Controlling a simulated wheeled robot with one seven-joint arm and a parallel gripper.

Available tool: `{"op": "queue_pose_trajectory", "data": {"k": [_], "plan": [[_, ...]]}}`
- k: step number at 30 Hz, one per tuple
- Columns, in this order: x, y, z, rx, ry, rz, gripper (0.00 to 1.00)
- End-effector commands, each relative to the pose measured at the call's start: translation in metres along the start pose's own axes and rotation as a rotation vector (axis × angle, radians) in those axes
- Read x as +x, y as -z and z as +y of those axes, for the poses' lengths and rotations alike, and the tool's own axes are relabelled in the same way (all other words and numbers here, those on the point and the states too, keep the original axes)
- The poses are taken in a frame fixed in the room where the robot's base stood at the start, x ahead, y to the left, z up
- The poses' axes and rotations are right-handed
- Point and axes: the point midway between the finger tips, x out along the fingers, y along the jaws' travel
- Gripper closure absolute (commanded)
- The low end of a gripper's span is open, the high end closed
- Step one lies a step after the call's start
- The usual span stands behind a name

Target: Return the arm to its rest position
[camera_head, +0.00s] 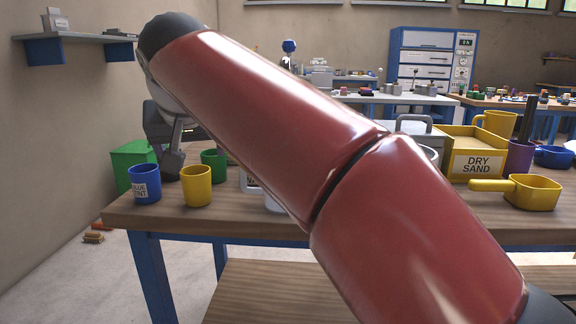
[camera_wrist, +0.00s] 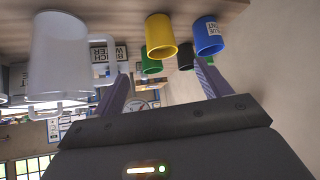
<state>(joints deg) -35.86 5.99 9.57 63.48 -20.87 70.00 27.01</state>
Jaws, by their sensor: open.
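My red arm crosses the middle of the head view from lower right to upper left. The yellow cup (camera_wrist: 161,36), blue cup (camera_wrist: 207,37) and a green cup (camera_wrist: 151,64) appear beyond the fingers. A large white mug (camera_wrist: 60,55) is at the left there.
A green bin (camera_head: 132,163) stands at left. My arm hides the bench's middle. A wall shelf (camera_head: 85,39) is upper left.

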Motion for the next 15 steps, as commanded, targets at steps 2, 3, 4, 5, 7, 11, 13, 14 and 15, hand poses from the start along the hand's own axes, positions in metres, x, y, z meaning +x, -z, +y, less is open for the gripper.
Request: {"op": "queue_pose_trajectory", "data": {"k": [2,3,4,5,7,11,13,14,15], "plan": [[0.000,-0.001,0.003,0.001,-0.003,-0.002,0.24],[0.000,-0.004,0.008,0.000,-0.009,-0.006,0.24],[-0.001,-0.005,0.011,-0.001,-0.012,-0.008,0.24],[-0.001,-0.007,0.015,-0.002,-0.016,-0.011,0.24],[-0.001,-0.012,0.023,-0.002,-0.024,-0.018,0.24],[-0.003,-0.023,0.040,-0.003,-0.039,-0.031,0.24],[-0.004,-0.031,0.052,-0.002,-0.051,-0.041,0.24],[-0.004,-0.035,0.058,-0.001,-0.057,-0.046,0.24],[-0.005,-0.041,0.066,0.000,-0.064,-0.054,0.24]]}}
